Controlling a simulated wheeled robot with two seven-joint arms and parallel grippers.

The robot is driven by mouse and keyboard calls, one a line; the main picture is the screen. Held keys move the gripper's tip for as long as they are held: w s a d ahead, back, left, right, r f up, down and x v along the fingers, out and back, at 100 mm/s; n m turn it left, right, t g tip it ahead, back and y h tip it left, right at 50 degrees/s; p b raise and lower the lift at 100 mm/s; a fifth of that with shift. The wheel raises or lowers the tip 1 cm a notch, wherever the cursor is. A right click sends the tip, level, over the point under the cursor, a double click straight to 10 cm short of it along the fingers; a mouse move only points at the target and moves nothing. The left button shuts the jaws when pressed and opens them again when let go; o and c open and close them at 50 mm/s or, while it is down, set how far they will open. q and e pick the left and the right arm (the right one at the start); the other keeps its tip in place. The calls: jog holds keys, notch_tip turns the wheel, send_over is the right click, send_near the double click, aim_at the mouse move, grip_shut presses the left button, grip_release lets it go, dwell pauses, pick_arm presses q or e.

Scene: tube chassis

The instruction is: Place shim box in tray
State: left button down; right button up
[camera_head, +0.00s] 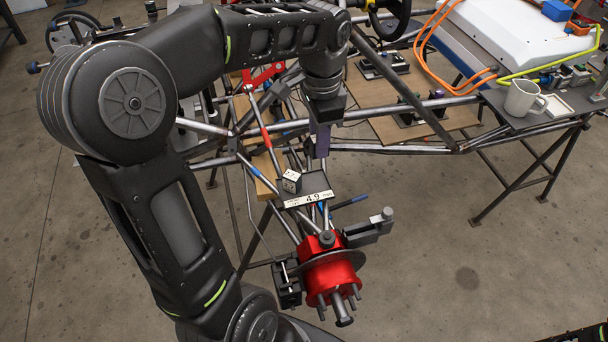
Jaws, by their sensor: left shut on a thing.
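My left gripper (320,131) points down near the middle of the view, above the tube chassis. It is shut on a grey-purple box-like piece (322,146), which looks like the shim box; the gripper hides part of it. At the right, a dark flat shelf (505,122) holds a mug and a small white square tray (558,105). I cannot tell which of these is the task's tray. My right gripper is out of view.
A red hub with a brake disc (332,272) juts out at the lower middle. A grey-white mug (523,98) stands beside the square tray. Chassis tubes (385,147) cross the middle. A wooden board (435,125) with black fixtures lies behind. Orange hoses (428,57) run at the upper right.

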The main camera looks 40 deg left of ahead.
pick_arm(q)
send_over(317, 184)
jog(key=shift+f+p, duration=0.3)
jog(key=shift+f, duration=2.85)
jog(key=shift+f, duration=1.85)
jog(key=shift+f, duration=0.1)
jog(key=c, duration=1.2)
grip_release()
jog(key=shift+o, duration=0.2)
notch_tip(317, 184, up, 12)
jog(key=shift+r, duration=0.15)
